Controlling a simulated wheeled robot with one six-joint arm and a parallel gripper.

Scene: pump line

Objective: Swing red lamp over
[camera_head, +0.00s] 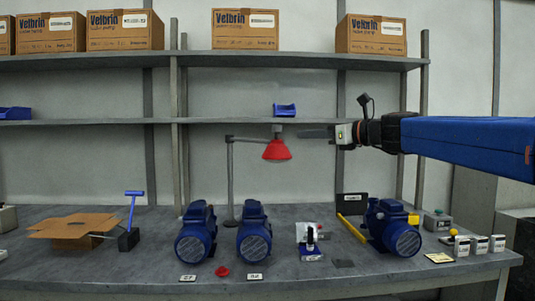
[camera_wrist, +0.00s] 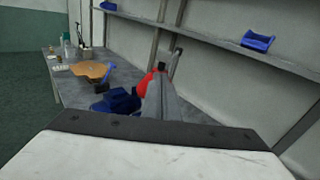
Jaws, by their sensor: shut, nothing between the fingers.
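The red lamp (camera_head: 277,150) hangs from a grey jointed arm on a stand (camera_head: 230,185) at the back of the bench, shade facing down. My gripper (camera_head: 305,133) points left at the lamp's height, its fingertips just right of the lamp's neck in the picture; I cannot tell whether they touch. The fingers are shut and empty. In the wrist view the lamp's red shade (camera_wrist: 142,87) shows partly behind my gripper (camera_wrist: 160,75), which hides the rest of it.
Pumps (camera_head: 254,236) stand on the bench (camera_head: 130,270) below the lamp, with another pump (camera_head: 393,228) at the right. A shelf (camera_head: 230,121) with a blue bin (camera_head: 285,110) runs behind the lamp.

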